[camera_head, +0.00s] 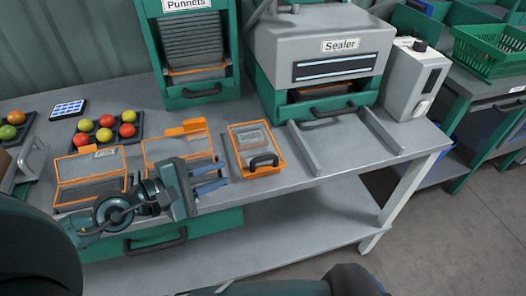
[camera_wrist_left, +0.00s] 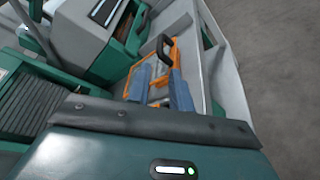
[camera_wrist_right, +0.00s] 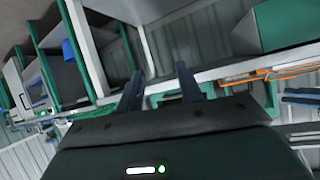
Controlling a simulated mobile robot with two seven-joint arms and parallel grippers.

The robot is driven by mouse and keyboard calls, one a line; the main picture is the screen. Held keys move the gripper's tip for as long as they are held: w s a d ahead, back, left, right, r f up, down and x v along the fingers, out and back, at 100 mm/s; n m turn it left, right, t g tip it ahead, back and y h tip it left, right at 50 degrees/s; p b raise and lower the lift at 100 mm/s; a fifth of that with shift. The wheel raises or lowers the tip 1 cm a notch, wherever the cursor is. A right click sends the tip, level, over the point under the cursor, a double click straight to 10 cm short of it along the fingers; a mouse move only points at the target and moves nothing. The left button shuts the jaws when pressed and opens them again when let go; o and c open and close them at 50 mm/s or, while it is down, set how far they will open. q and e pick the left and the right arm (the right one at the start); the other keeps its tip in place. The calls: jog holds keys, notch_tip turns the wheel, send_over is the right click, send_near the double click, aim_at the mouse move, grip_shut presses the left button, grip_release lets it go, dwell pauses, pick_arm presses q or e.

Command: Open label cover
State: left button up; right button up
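An orange-edged unit (camera_head: 240,165) with a black handle (camera_head: 263,161) and a clear window lies on the grey table, its lid down. It may be the label cover; no label shows. The unit also appears in the left wrist view (camera_wrist_left: 176,57), beyond the fingertips, with its black handle up. My left gripper (camera_head: 222,178) is open and empty, left of this unit, with its fingers pointing toward it and apart from the handle. My right gripper (camera_wrist_right: 160,78) is open and empty in the right wrist view. It is away from the unit.
Left of the unit lie orange-edged trays (camera_head: 56,185) and a dark tray of tomatoes (camera_head: 139,131). The Punnets dispenser (camera_head: 160,60) and the Sealer (camera_head: 320,45) stand behind. Two grey rails (camera_head: 304,150) run in front of the Sealer, with bare table between.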

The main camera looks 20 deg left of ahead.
aim_at(254, 161)
pick_arm(q)
jog(key=p+x, duration=0.2)
jog(key=x, duration=1)
jog(key=shift+w, duration=0.1)
jog(key=shift+c, duration=0.5)
grip_shut()
